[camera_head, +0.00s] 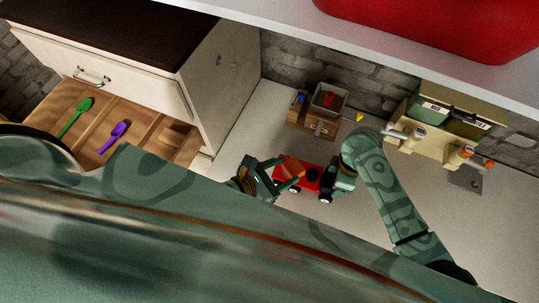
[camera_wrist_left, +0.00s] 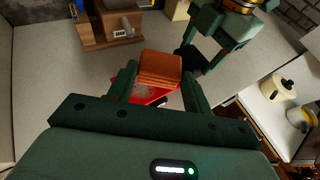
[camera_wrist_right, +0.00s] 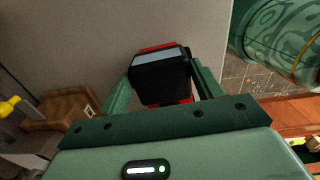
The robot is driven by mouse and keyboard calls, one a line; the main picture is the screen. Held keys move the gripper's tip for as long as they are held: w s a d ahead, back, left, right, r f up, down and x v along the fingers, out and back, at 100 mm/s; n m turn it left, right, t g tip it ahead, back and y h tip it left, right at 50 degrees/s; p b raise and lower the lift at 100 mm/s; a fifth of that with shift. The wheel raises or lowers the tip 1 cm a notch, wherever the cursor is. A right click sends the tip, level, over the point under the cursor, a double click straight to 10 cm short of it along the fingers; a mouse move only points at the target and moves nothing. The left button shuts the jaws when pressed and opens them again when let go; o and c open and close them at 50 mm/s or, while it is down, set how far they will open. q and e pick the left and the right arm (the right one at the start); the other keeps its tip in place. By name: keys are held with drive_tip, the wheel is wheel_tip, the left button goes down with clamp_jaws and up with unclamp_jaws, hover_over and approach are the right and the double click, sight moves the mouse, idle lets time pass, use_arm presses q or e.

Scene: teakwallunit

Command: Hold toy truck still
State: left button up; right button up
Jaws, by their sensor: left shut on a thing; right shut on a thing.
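The toy truck (camera_head: 312,178) is red with a dark cab and dark wheels, standing on the pale worktop. My right gripper (camera_wrist_right: 163,82) is shut around the dark cab (camera_wrist_right: 160,76); its arm comes in from the right in the head view. My left gripper (camera_head: 280,178) is shut on an orange-brown block (camera_wrist_left: 160,68), which also shows in the head view (camera_head: 293,166) at the truck's left end. The truck's red bed (camera_wrist_left: 146,97) shows below the block. I cannot tell if the block touches the bed.
A wooden box organiser (camera_head: 313,126) stands behind the truck against the brick wall. A cream stand with a green box (camera_head: 440,115) is at the back right. An open drawer at left holds a green scoop (camera_head: 77,117) and a purple scoop (camera_head: 115,136). A shelf overhangs the worktop.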

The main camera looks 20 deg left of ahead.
drive_tip(key=shift+s+d+f, duration=0.1)
drive_tip(key=shift+d+f, duration=0.05)
use_arm(q)
drive_tip(key=w+a+r+n+t+y, duration=0.2)
drive_tip(key=a+n+y, duration=0.4)
drive_tip(key=n+y, duration=0.1)
wheel_tip(320, 180, down, 7)
drive_tip(key=shift+w+d, duration=0.15)
drive_tip(key=shift+w, duration=0.05)
drive_tip(key=shift+d+f, duration=0.45)
drive_tip(key=shift+f, duration=0.35)
drive_tip(key=shift+c, duration=0.3)
drive_tip(key=shift+w+d, duration=0.2)
drive_tip(key=shift+d, duration=2.8)
drive_tip(key=shift+s+a, duration=0.2)
drive_tip(key=shift+a, duration=3.05)
drive_tip(key=shift+w+a, duration=0.1)
drive_tip(key=shift+a, duration=0.15)
drive_tip(key=shift+w+d, duration=0.15)
drive_tip(key=shift+d, duration=1.55)
drive_tip(key=shift+w+d, duration=0.15)
drive_tip(key=shift+d, duration=1.55)
drive_tip(key=shift+s+a, duration=0.15)
drive_tip(key=shift+a, duration=1.6)
drive_tip(key=shift+s+a, duration=0.1)
drive_tip(key=shift+a, duration=1.6)
wheel_tip(320, 180, up, 8)
drive_tip(key=shift+d+r, duration=0.1)
